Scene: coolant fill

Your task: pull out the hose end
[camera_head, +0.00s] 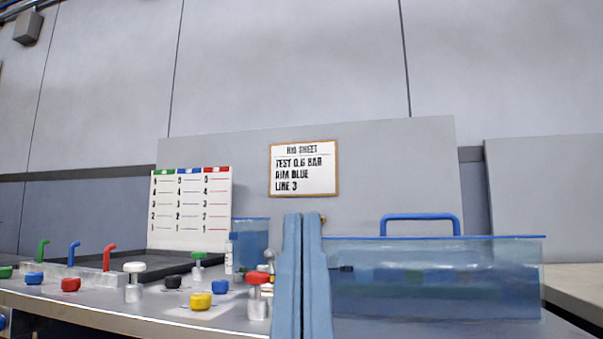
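No hose end can be made out in this view. Two tall blue-grey upright slabs (303,280) stand close together in the middle and run off the bottom edge. A small dark piece (346,268) shows just right of the slabs, too small to identify.
A clear tank (440,300) with bluish contents and a blue handle (420,217) fills the right. A smaller blue container (250,245) stands left of the slabs. Coloured knobs (201,301) and levers (109,257) crowd the left bench. A sheet (303,168) hangs behind.

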